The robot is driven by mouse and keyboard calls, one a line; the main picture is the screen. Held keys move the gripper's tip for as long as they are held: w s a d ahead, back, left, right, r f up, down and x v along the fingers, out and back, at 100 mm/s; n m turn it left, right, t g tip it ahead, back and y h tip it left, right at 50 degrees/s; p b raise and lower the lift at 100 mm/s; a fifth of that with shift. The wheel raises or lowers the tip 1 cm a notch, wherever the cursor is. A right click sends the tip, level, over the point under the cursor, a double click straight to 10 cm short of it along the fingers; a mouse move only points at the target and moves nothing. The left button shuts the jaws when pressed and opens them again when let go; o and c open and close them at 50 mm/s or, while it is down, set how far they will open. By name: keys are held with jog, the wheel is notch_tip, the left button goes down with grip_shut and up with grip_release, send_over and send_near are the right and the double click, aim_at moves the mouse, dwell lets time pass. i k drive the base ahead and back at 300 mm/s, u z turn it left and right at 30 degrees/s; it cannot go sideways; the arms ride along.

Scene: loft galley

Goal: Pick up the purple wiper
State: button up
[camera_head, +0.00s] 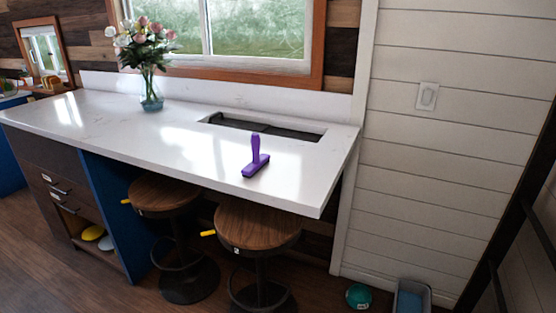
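The purple wiper (256,161) is on the white countertop (180,142), near its front edge and toward the right end. Its broad base lies on the counter and its handle points upward. It stands in front of the sink opening, clear of other things. My gripper is not in view.
A dark rectangular sink opening (265,127) lies behind the wiper. A glass vase with flowers (151,89) stands at the back left of the counter. Two round wooden stools (160,194) (257,226) stand below the front edge. A teal object (358,296) and a grey bin (411,298) sit on the floor at right.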

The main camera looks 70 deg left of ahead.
aim_at(259, 160)
jog(key=u, duration=3.55)
jog(key=i, duration=1.7)
jog(key=z, duration=1.35)
